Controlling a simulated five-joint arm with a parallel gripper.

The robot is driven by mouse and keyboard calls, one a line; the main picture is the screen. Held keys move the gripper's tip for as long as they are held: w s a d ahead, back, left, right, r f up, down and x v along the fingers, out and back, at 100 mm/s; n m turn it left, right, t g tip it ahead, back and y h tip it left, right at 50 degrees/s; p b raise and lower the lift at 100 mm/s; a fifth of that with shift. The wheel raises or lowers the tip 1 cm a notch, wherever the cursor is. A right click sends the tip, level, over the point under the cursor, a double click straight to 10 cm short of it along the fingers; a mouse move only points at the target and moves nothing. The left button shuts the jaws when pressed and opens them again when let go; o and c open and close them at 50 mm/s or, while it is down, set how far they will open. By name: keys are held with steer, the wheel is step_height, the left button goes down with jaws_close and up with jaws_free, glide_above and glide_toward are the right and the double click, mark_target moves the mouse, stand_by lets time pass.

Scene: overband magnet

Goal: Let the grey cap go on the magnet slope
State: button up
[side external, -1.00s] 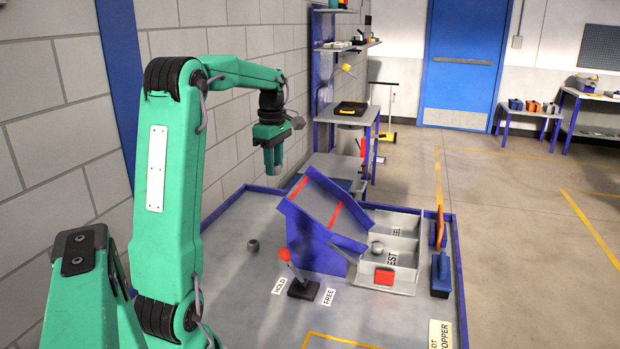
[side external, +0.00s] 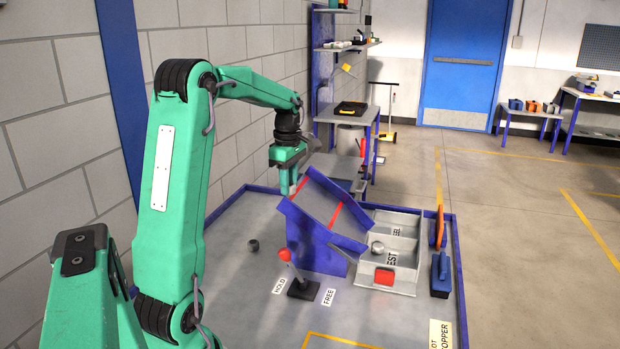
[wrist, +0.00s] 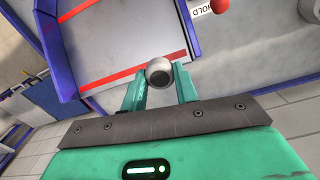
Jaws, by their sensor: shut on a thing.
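My gripper (side external: 289,188) is at the raised upper end of the magnet slope (side external: 322,202), which has a grey face, blue sides and two red lines. In the wrist view my gripper (wrist: 160,88) is shut on the grey cap (wrist: 159,73), a small round piece between the fingertips. The cap is over the slope's upper edge in that view, near a red line on the slope (wrist: 115,45). I cannot tell whether it touches the face. In the side view the held cap is not clearly visible.
A lever with a red knob (side external: 284,254) leans towards the HOLD label (side external: 280,286), away from FREE (side external: 328,297). A dark round piece (side external: 253,245) lies left of the slope. A divided grey tray (side external: 405,278) at the slope's foot holds a pale round piece (side external: 377,248).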

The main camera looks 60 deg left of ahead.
steer(key=shift+w+d+f, duration=1.25)
steer(key=shift+w+d, duration=0.15)
steer(key=o, duration=1)
steer(key=shift+o, duration=0.2)
steer(key=shift+r, duration=0.1)
step_height(320, 180, up, 8)
steer(key=shift+f, duration=0.2)
